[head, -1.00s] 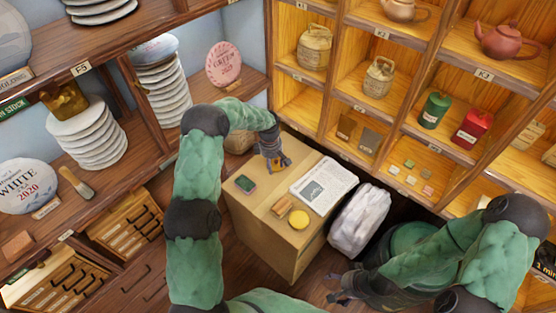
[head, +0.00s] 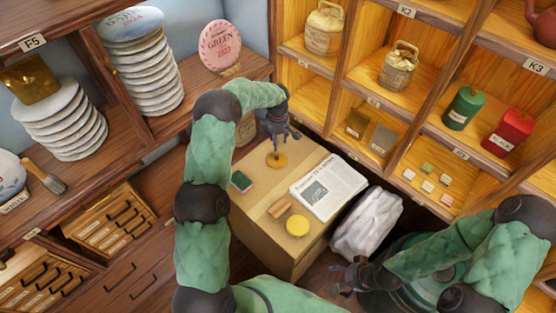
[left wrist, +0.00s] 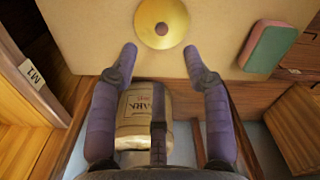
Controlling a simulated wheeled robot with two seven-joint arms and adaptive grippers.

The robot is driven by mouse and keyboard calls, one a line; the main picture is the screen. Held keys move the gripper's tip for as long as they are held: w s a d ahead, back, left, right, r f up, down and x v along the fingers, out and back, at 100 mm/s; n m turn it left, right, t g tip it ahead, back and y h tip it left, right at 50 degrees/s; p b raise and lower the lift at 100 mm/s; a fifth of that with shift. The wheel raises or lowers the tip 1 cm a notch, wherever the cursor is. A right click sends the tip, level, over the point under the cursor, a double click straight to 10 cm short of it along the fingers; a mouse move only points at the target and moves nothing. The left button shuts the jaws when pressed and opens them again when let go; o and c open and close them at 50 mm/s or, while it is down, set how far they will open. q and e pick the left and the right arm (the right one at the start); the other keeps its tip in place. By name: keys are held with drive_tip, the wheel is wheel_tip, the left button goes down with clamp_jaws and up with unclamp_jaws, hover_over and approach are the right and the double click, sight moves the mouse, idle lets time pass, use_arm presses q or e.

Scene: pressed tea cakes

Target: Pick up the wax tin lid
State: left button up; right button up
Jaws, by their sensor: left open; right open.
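A round gold lid with a small brown knob, which looks like the wax tin lid (head: 270,162), lies flat near the back of the box top (head: 258,232). In the left wrist view the lid (left wrist: 175,32) lies just beyond my fingertips, cut by the top edge. My left gripper (head: 279,138) is open and empty at the box's back edge, apart from the lid. Its two fingers (left wrist: 158,50) are spread wide. A round yellow-topped tin (head: 297,225) sits near the front of the box. My right gripper (head: 348,276) is open and empty, low in front of the white bag.
On the box are a green-and-pink block (head: 241,181), a small wooden block (head: 278,208) and a printed sheet (head: 328,187). A wrapped white bag (head: 368,224) stands right of the box. Shelves flank both sides. A wrapped jar (left wrist: 140,110) stands behind the box.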

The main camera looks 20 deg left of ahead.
use_arm(q)
drive_tip(key=b, duration=0.1)
hover_over(276, 157)
drive_tip(key=f, duration=0.5)
drive_tip(key=shift+w+d+f, duration=0.1)
drive_tip(key=shift+w+d, duration=0.1)
drive_tip(key=shift+d, duration=0.05)
drive_tip(key=f+b, duration=0.2)
drive_tip(key=f, duration=0.3)
drive_tip(key=shift+a, duration=0.2)
clamp_jaws()
